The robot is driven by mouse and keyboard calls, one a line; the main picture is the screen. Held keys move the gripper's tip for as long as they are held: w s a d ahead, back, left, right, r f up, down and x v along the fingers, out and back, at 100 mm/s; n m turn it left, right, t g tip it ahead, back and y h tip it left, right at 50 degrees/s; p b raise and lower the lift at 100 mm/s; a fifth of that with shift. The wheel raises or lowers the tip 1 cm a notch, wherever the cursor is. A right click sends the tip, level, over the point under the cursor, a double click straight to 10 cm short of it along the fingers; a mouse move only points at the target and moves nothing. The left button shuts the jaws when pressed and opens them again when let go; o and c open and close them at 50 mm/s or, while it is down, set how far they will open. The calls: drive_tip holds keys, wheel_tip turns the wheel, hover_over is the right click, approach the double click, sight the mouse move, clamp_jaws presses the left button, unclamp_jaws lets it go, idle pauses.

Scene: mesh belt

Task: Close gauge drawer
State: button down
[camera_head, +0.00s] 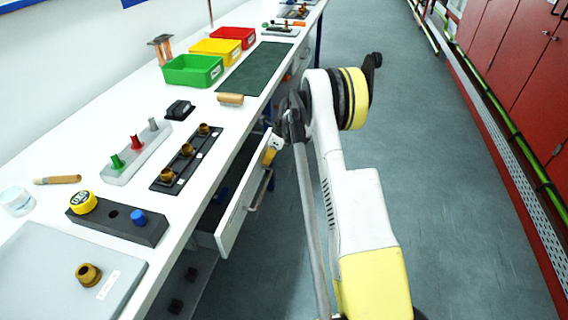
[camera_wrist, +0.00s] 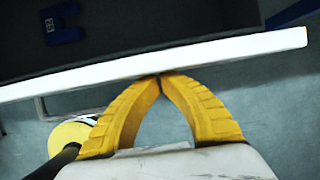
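The gauge drawer (camera_head: 236,217) stands pulled out from under the white workbench in the head view, its white front and metal handle (camera_head: 257,190) facing the aisle. In the wrist view the drawer front's white top edge (camera_wrist: 110,72) crosses the picture, with the dark inside beyond it and a blue piece (camera_wrist: 62,24) lying in there. My gripper (camera_wrist: 160,77) has its yellow fingertips together, at or very near that edge; I cannot tell if they touch it. Nothing shows between them. In the head view my gripper (camera_head: 269,155) is at the drawer front's far end.
The workbench (camera_head: 100,200) carries green (camera_head: 192,70), yellow (camera_head: 216,49) and red (camera_head: 234,37) bins, a dark mat (camera_head: 255,68) and several fixtures with small parts. Red cabinets (camera_head: 500,50) line the right side. The grey aisle floor (camera_head: 400,130) is clear.

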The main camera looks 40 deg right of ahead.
drive_tip(key=shift+w+a, duration=1.2)
drive_tip(key=shift+w, duration=0.3)
